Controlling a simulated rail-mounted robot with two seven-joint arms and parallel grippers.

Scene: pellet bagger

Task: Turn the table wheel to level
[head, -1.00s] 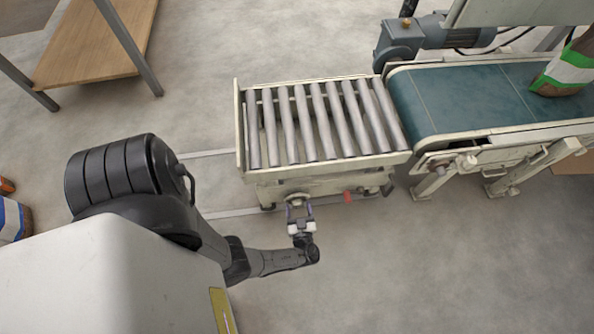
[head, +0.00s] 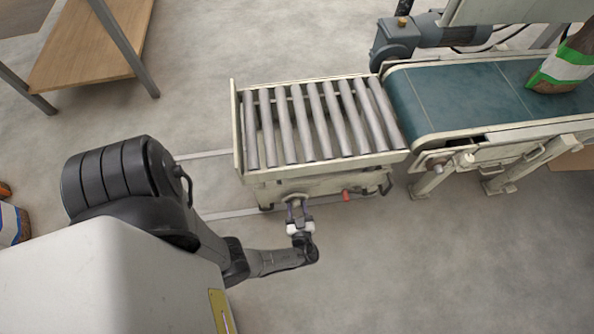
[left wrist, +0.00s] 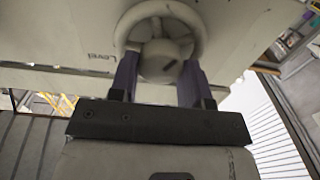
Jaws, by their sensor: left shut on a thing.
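The table wheel (head: 295,198) is a small pale handwheel on the front side of the roller table (head: 240,150), below the rollers. In the left wrist view the wheel (left wrist: 160,16) has a round rim and a hub with a short dark mark. The word "LEVEL" (left wrist: 102,57) is printed on the pale panel left of it. My left gripper (head: 297,207) reaches the wheel from the front. Its two purple fingers (left wrist: 157,78) are shut on the wheel, one on each side of the hub, and hide part of the rim. My right gripper is not in view.
A red-ended handle (head: 346,195) sticks out just right of the wheel. A green belt conveyor (head: 470,95) adjoins the roller table on the right, with a brown, white and green bag (head: 562,68) on it. A wooden bench (head: 95,45) stands back left. The front floor is clear.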

